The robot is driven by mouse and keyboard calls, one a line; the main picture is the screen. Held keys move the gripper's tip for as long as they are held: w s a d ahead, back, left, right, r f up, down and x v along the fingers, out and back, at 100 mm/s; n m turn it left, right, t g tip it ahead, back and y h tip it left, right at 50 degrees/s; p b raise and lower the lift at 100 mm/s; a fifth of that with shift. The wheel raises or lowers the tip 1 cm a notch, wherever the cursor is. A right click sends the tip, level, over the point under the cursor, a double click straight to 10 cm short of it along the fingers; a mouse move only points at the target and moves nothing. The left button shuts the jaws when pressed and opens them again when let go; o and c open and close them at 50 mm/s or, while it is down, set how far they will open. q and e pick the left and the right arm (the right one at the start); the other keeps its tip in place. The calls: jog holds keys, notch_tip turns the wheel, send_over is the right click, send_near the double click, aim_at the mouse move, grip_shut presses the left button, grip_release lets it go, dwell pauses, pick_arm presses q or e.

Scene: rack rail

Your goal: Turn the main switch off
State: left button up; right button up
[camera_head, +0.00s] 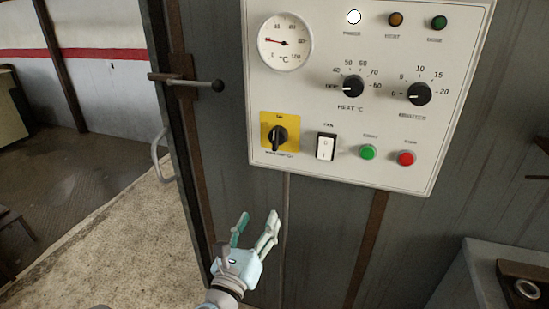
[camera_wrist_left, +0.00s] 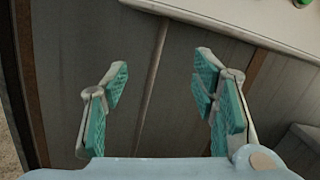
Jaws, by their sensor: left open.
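The main switch (camera_head: 279,135) is a black rotary knob on a yellow plate, at the lower left of a pale control panel (camera_head: 225,8) (camera_head: 330,115). Its handle looks tilted off upright; the lettering around it is too small to read surely. My left gripper (camera_head: 257,216) is open and empty, below the switch and under the panel's bottom edge, with fingers pointing up. The switch is out of that view. My right gripper is not in view.
The panel also carries a dial gauge (camera_head: 285,42), a lit white lamp (camera_head: 354,17), two black knobs, a white rocker switch (camera_head: 326,147), and green (camera_head: 368,152) and red (camera_head: 407,158) buttons. A door handle (camera_head: 186,83) juts out at left. A grey ledge (camera_head: 470,285) stands lower right.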

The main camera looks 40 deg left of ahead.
aim_at(274, 142)
pick_arm(q)
notch_tip(274, 142, up, 11)
jog(key=s+d+m+t+y, duration=0.1)
jog(key=s+d+m+t, duration=0.1)
jog(key=m+t, duration=0.1)
jog(key=x, duration=0.4)
jog(key=p+x, duration=0.1)
jog(key=x, duration=0.3)
jog(key=p+x, duration=0.1)
jog(key=x, duration=0.3)
jog(key=shift+a, duration=0.35)
jog(key=shift+w+a+r, duration=0.15)
jog(key=shift+w, duration=0.35)
jog(key=shift+c, duration=0.6)
jog(key=c, duration=1)
